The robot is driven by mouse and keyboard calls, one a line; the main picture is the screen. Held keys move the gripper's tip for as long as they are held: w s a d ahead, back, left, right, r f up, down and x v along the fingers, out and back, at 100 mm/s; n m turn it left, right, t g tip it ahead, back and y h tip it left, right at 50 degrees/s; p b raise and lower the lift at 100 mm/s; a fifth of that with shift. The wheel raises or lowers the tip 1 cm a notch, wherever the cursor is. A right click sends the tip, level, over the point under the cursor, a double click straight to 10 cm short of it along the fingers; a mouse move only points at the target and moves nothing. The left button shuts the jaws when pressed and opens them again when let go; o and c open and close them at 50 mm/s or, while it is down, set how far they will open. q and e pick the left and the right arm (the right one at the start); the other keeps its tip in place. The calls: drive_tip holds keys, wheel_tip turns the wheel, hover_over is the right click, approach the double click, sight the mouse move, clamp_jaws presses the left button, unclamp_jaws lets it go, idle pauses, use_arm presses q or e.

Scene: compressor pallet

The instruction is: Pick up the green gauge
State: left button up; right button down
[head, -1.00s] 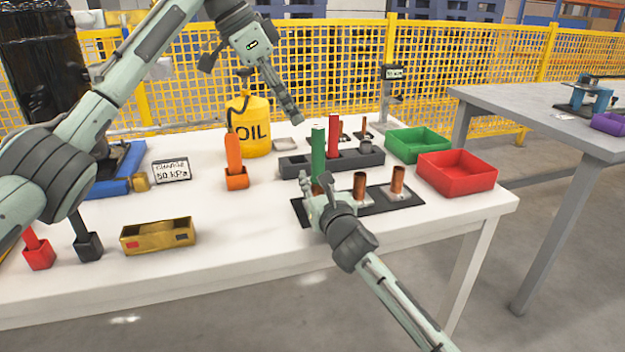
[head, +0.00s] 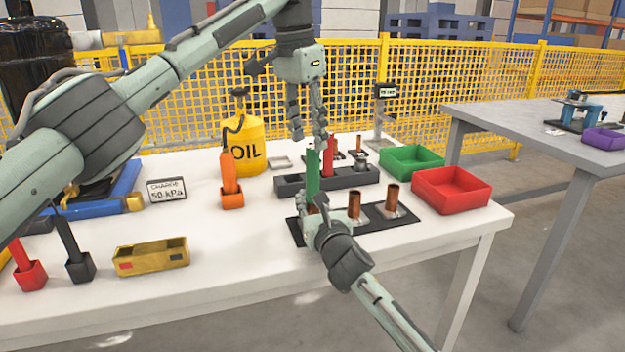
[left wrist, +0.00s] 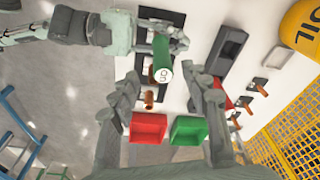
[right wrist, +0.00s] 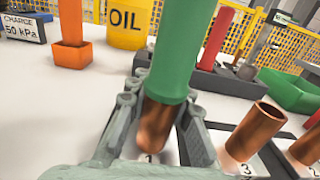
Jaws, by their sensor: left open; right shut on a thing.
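The green gauge (head: 313,172) is an upright green cylinder on the copper stub marked 1 (right wrist: 155,125). In the left wrist view I see its lettered top end (left wrist: 163,74). My right gripper (head: 318,228) is low at this stub; in the right wrist view its fingers (right wrist: 158,112) are closed around the copper, right below the gauge's lower end. My left gripper (head: 308,140) is open and empty, pointing down above and behind the gauge. In the left wrist view the gauge shows beyond its spread fingers (left wrist: 165,85), not touching them.
Two bare copper stubs (head: 355,205) stand to the right on the black plate (head: 405,221). Behind are a dark grey block (head: 290,187) with a red cylinder (head: 328,155), an orange gauge (head: 229,172) and an oil can (head: 246,145). Green (head: 410,163) and red (head: 452,196) trays stand right.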

sight(315, 180)
use_arm(q)
drive_tip(key=f, duration=0.5)
drive_tip(key=shift+w+d+f, duration=0.4)
drive_tip(key=shift+f, duration=0.8)
drive_tip(key=shift+w+d+f, duration=0.1)
drive_tip(key=shift+w+f, duration=0.1)
drive_tip(key=shift+f, duration=0.7)
drive_tip(key=shift+w+d+f, duration=0.15)
drive_tip(key=shift+f, duration=0.8)
clamp_jaws()
